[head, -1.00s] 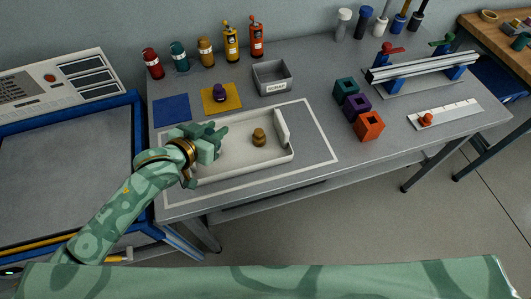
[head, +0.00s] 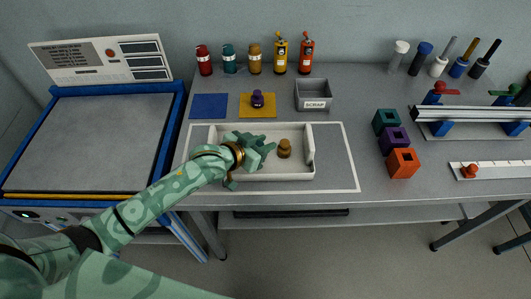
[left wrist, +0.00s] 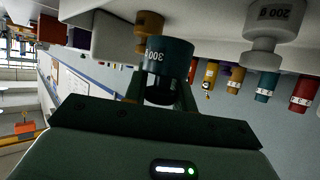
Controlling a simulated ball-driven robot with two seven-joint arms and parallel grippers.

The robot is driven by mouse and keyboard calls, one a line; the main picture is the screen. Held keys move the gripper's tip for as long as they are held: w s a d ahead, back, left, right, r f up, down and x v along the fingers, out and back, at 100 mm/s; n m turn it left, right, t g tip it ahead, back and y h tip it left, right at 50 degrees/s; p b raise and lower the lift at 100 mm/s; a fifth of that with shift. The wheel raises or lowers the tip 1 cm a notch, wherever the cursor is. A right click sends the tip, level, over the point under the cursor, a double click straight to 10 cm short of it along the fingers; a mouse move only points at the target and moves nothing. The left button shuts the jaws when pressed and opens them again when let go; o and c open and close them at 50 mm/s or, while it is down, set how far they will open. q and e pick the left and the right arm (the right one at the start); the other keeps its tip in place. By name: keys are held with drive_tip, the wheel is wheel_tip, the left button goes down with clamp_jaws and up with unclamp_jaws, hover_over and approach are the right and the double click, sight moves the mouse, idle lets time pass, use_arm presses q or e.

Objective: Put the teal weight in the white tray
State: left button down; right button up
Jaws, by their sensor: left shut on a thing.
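The white tray (head: 225,130) lies inside a pale outline on the grey bench. My left gripper (head: 267,148) is over the tray, just left of a mustard weight (head: 284,149) that stands in it. In the left wrist view the gripper (left wrist: 163,95) is shut on the teal weight (left wrist: 169,58), which is marked 300. The teal weight is hard to pick out in the head view, where the green fingers cover it. The mustard weight shows close beyond it in the wrist view (left wrist: 148,27). I cannot tell if the teal weight touches the tray floor. My right gripper is out of view.
A pale grey 200 g weight (left wrist: 272,32) shows close by in the wrist view. A purple weight (head: 257,99) stands on a yellow mat (head: 245,111). A grey scrap bin (head: 313,94) and several bottles stand behind the tray. Hollow coloured blocks (head: 403,163) stand right.

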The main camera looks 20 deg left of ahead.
use_arm(q)
drive_tip(key=shift+w+f, duration=0.45)
drive_tip(key=shift+f, duration=0.1)
wheel_tip(320, 180, down, 3)
drive_tip(key=shift+w+d+f+b, duration=0.1)
drive_tip(key=shift+f+b, duration=0.1)
drive_tip(key=shift+b, duration=0.95)
drive_tip(key=shift+r, duration=0.2)
drive_tip(key=c, duration=1.1)
unclamp_jaws()
drive_tip(key=shift+f, duration=0.15)
drive_tip(key=shift+c, duration=0.2)
drive_tip(key=shift+r, duration=0.2)
drive_tip(key=p+v, duration=0.4)
drive_tip(key=v, duration=0.8)
drive_tip(key=shift+f, duration=0.1)
